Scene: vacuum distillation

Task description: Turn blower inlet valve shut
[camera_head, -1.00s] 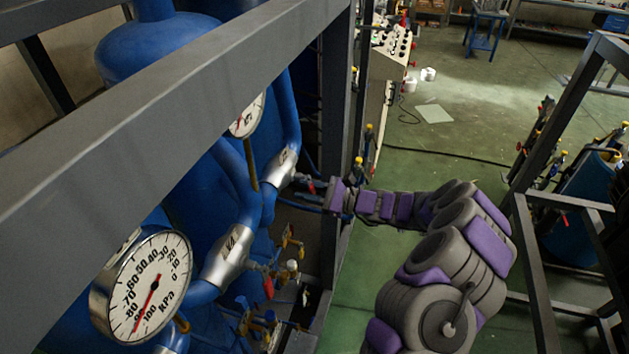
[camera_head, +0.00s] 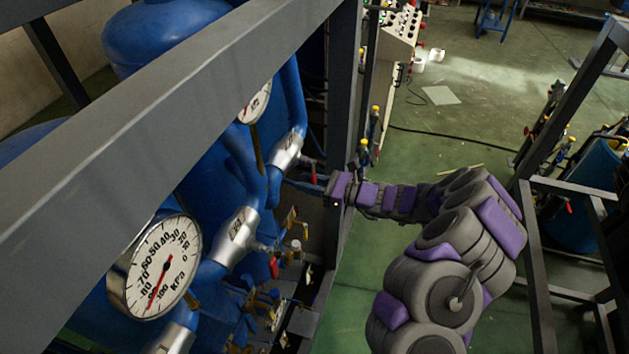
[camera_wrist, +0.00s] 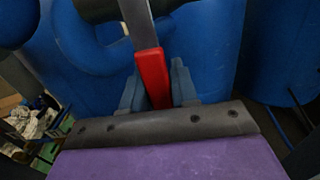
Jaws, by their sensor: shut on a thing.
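A valve lever with a flat metal stem and a red grip (camera_wrist: 152,78) stands in the middle of the wrist view. The blue-grey fingers of my gripper (camera_wrist: 160,92) are closed on either side of the red grip. In the head view, my gripper (camera_head: 314,186) reaches left past a grey frame post to the upper silver valve body (camera_head: 287,151) on a blue pipe. A red lever (camera_head: 309,172) shows close to the fingers there. The exact contact is too small to tell in that view.
A second silver valve (camera_head: 236,236) with a red lever (camera_head: 274,266) sits lower. Two pressure gauges, one nearby (camera_head: 163,266), face me. A grey beam (camera_head: 170,130) crosses the foreground, and a grey post (camera_head: 341,120) stands by my wrist.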

